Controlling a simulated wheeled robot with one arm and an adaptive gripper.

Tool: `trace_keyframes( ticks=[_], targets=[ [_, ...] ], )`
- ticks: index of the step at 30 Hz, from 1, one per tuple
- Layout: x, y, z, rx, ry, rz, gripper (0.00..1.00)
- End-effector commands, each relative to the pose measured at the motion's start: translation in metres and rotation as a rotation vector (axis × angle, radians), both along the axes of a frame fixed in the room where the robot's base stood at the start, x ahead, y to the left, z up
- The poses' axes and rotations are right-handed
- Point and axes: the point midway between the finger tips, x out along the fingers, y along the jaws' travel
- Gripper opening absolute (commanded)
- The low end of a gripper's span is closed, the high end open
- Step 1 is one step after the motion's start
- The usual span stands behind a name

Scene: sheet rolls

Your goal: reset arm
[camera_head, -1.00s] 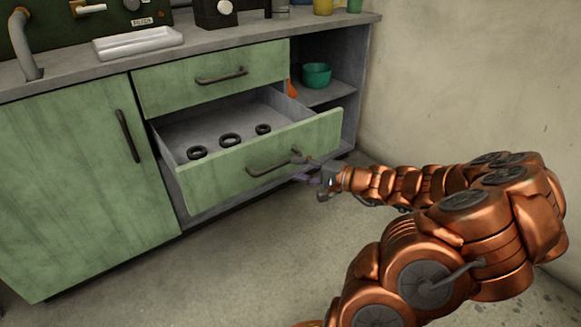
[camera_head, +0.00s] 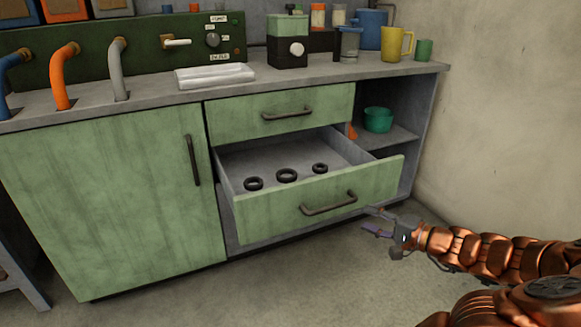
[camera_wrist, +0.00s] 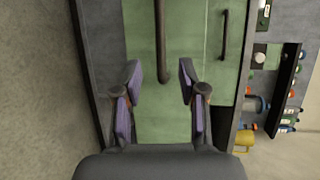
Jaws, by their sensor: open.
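My gripper (camera_head: 374,222) is open and empty. In the head view it is just right of the pulled-out lower drawer, off the right end of the drawer's dark handle (camera_head: 330,206). In the wrist view my gripper (camera_wrist: 160,82) has its two fingers spread, with the handle (camera_wrist: 161,40) ahead and in line with the gap between them. The fingers do not close on it. The green drawer front (camera_head: 265,219) stands well out from the cabinet.
Several black rings, one here (camera_head: 287,175), lie in the open drawer. A shut drawer (camera_head: 235,118) is above it. A green bowl (camera_head: 378,119) stands on the side shelf. The wall (camera_head: 510,120) is close on the right; the floor in front (camera_head: 230,295) is clear.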

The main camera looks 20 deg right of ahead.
Motion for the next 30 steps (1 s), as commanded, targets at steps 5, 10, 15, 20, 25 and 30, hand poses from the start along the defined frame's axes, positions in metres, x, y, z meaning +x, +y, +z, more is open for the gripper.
trace_keyframes(
  ticks=[5, 10, 15, 20, 25, 30],
  targets=[
    [0.001, 0.005, 0.006, -0.005, 0.002, 0.013, 0.41],
    [0.010, 0.046, 0.044, -0.040, 0.026, 0.129, 0.41],
    [0.011, 0.117, 0.096, -0.105, 0.081, 0.324, 0.41],
    [0.000, 0.178, 0.137, -0.170, 0.144, 0.503, 0.41],
    [-0.023, 0.233, 0.175, -0.252, 0.223, 0.674, 0.41],
    [-0.054, 0.275, 0.211, -0.344, 0.308, 0.827, 0.41]
  ],
)
